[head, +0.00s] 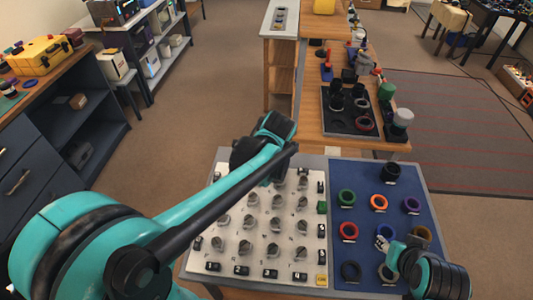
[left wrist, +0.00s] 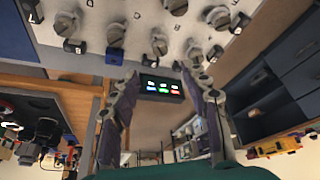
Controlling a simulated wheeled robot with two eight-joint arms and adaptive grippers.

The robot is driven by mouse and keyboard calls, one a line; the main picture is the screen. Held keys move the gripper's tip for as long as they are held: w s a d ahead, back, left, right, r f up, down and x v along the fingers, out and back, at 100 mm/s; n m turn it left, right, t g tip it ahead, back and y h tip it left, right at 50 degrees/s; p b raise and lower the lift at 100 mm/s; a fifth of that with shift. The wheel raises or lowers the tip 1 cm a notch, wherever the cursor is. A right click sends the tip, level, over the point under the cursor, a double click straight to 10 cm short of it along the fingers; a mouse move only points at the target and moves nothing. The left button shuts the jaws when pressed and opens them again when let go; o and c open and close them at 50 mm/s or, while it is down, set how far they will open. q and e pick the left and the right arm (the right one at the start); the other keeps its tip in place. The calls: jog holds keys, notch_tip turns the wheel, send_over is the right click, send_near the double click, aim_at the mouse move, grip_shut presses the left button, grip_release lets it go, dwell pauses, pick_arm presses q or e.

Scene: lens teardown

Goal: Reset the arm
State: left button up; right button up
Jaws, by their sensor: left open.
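My left arm reaches in from the left over the white panel (head: 230,222) with rows of grey knobs. Its dark wrist end (head: 262,150) is at the panel's far edge, and its fingers are hidden in the head view. In the left wrist view my left gripper (left wrist: 156,55) has its two fingers apart with nothing held. My right gripper (head: 383,243) is low over the blue mat (head: 350,175), close to the rings. Its finger gap is too small to read.
On the mat lie several rings, including a green ring (head: 346,197), an orange ring (head: 378,202) and a red ring (head: 348,231). A dark tray (head: 345,125) with lens parts stands on the wooden bench beyond. A small dark display (left wrist: 161,87) shows between my left fingers.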

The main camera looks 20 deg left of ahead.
pick_arm(q)
jog(key=s+d+r+m+t+h, duration=0.2)
jog(key=s+m, duration=0.7)
jog(key=s, duration=0.5)
jog(key=shift+d+t+h, duration=0.6)
jog(key=shift+d+t, duration=0.3)
jog(key=shift+t, duration=0.1)
jog(key=shift+r, duration=0.1)
pick_arm(e)
jog(key=shift+s, duration=0.1)
